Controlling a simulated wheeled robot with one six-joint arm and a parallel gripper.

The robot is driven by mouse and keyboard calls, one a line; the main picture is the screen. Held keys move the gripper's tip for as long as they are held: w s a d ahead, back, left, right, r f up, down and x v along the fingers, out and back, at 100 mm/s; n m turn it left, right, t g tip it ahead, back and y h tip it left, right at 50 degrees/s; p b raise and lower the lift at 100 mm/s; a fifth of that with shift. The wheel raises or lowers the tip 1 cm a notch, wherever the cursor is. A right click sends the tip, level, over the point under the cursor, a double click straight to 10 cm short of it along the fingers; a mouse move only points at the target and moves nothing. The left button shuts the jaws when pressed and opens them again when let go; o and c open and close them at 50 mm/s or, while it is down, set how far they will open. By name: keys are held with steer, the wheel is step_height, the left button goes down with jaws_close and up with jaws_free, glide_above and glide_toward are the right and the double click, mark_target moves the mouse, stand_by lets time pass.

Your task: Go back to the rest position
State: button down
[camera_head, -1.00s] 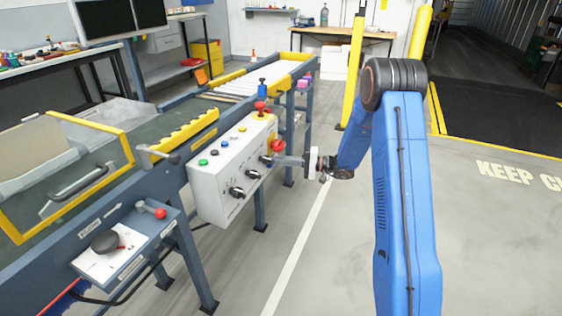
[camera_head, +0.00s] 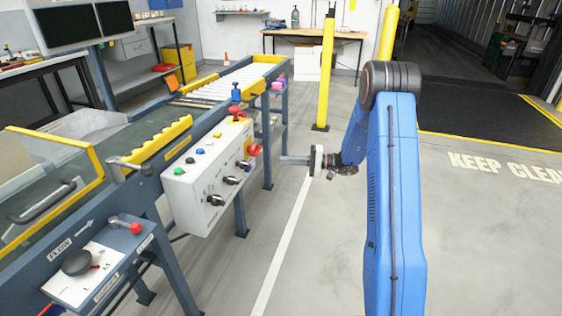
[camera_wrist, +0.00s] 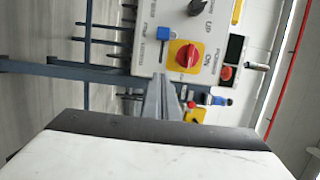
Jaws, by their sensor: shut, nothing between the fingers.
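My gripper (camera_head: 284,160) is at the end of my blue arm in the head view, pointing left toward the white control box (camera_head: 190,195). Its fingers are shut and hold nothing. A gap of floor shows between the fingertips and the box's knobs. In the wrist view the closed fingers (camera_wrist: 161,98) reach up from the white gripper body, below a red rotary switch on a yellow plate (camera_wrist: 186,56). The control box also carries black knobs (camera_head: 230,180), coloured buttons and a red mushroom button (camera_head: 254,149).
A conveyor (camera_head: 150,140) with yellow rails runs along the left. A yellow post (camera_head: 326,75) stands behind my arm, near a wooden table (camera_head: 312,36). A small panel with a red-tipped lever (camera_head: 136,228) is at front left. Open floor (camera_head: 490,230) lies to the right.

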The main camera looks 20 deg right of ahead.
stand_by(0.4)
steer(key=s+a+r+n+g+h, duration=0.15)
steer(key=s+a+r, duration=0.25)
steer(key=s, duration=0.4)
steer(key=s+a+r+n+g+h, duration=0.1)
steer(key=s+a+r+g+h, duration=0.25)
steer(key=s, duration=0.45)
steer(key=s+a+r+n+g+h, duration=0.15)
steer(key=s+a+r, duration=0.3)
steer(key=s, duration=0.45)
steer(key=s+d+r+t+h, duration=0.1)
steer(key=s+d+h, duration=0.2)
steer(key=s, duration=0.5)
steer(key=s+d+r+t+h, duration=0.1)
steer(key=s+d+t+h, duration=0.1)
steer(key=s, duration=0.6)
steer(key=s+d+r+t+h, duration=0.1)
steer(key=s+d+h, duration=0.3)
steer(key=s, duration=0.4)
steer(key=shift+s+r+h, duration=0.15)
steer(key=shift+s+h, duration=0.2)
steer(key=shift+h, duration=0.2)
steer(key=shift+t, duration=0.25)
